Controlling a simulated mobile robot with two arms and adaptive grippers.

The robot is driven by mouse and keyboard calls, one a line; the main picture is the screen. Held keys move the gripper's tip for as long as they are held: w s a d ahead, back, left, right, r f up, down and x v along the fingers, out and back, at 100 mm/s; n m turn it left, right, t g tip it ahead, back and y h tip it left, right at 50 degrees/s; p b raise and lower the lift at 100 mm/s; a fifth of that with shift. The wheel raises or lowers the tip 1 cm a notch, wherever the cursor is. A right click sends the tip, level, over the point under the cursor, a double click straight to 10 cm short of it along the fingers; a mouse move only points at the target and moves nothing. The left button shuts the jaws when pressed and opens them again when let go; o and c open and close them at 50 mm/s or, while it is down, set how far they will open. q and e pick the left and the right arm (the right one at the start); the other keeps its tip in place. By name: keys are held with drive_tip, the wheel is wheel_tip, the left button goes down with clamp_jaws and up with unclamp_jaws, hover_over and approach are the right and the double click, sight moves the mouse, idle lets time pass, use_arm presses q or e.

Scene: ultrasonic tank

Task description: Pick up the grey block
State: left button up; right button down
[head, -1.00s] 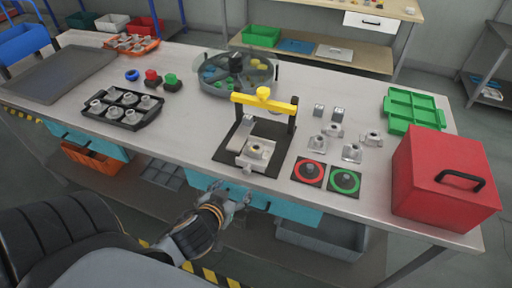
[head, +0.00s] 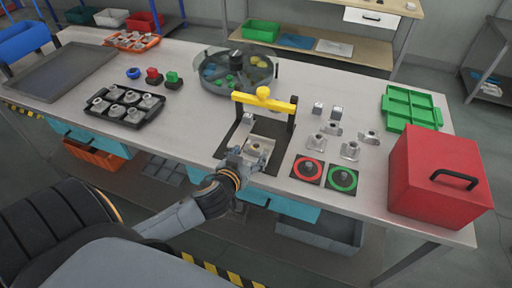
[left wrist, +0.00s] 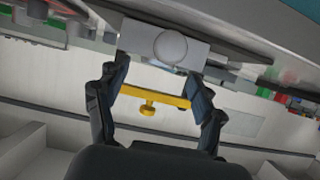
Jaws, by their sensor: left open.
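A grey block (head: 262,146) with a brass-coloured centre sits on a dark base plate under a black frame with a yellow crossbar (head: 264,98). My left gripper (head: 250,160) is at the block's near side, over the table's front edge, and partly covers it. In the left wrist view, a pale grey block with a round knob (left wrist: 160,58) lies just beyond the open fingers (left wrist: 158,90). The yellow bar shows between the fingers, farther off. I cannot tell whether the fingers touch the block. My right gripper is not in view.
Several small metal parts (head: 316,141) and two pads, red-ringed (head: 297,169) and green-ringed (head: 352,180), lie right of the frame. A red box (head: 428,165) and green tray (head: 398,124) stand farther right. A round tank (head: 212,86) is behind; a black parts tray (head: 156,103) is left.

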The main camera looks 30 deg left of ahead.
sight(254, 149)
use_arm(q)
drive_tip(key=x, duration=0.2)
drive_tip(key=p+x, duration=0.1)
drive_tip(key=shift+w+r, duration=0.15)
drive_tip(key=shift+w, duration=0.55)
drive_tip(key=shift+c, duration=1.3)
clamp_jaws()
